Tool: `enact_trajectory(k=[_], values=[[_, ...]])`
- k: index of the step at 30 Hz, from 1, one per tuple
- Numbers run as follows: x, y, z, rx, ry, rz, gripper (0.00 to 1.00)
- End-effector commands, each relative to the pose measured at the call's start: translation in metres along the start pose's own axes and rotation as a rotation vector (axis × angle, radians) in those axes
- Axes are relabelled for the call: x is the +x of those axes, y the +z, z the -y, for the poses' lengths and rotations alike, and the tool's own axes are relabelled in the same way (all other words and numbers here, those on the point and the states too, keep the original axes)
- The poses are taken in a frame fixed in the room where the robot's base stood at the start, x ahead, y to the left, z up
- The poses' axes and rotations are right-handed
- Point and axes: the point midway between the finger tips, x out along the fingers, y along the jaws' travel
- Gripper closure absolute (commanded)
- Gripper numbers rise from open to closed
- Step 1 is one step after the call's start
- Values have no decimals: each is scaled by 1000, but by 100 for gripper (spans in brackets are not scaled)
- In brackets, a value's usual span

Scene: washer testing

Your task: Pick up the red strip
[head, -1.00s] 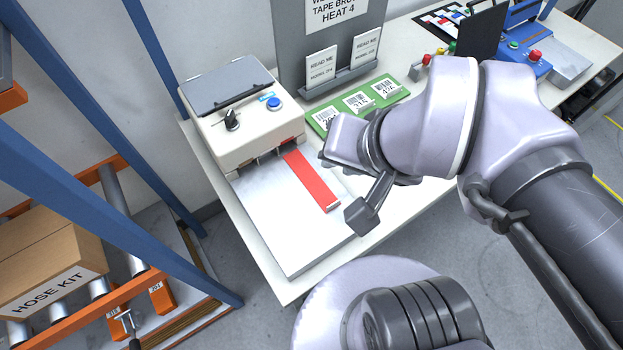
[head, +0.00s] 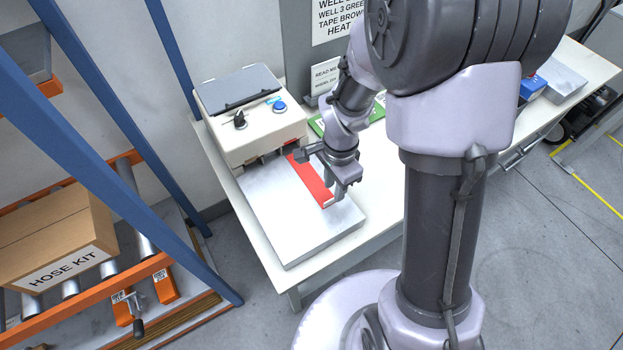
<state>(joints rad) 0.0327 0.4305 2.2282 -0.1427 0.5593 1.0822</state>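The red strip (head: 311,179) lies on the silver metal plate (head: 281,224) in front of a cream machine (head: 248,120). Its far end is close to the machine's front, and its near end is toward the plate's front right. My gripper (head: 339,195) points down over the right side of the strip, close to its near end. The gripper and wrist cover part of the strip's right edge. I cannot tell whether the fingers touch the strip or how far apart they are.
The cream machine has a black knob and a blue button. A green board (head: 318,125) lies behind my wrist, under a grey sign panel (head: 296,45). Blue posts and a roller rack with a hose kit box (head: 52,240) stand at left. The white table (head: 384,200) is clear right of the plate.

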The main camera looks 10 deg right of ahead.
Motion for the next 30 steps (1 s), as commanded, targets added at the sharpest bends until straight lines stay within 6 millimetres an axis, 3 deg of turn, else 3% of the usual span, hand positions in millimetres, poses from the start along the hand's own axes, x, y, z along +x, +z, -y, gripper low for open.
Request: enact_trajectory(k=[5,11,17,21,30], values=[[20,4,1,-2,1,0,71],[57,8,3,-1,2,1,71],[55,7,3,0,0,0,73],[55,7,3,-1,0,0,100],[55,7,3,-1,0,0,100]])
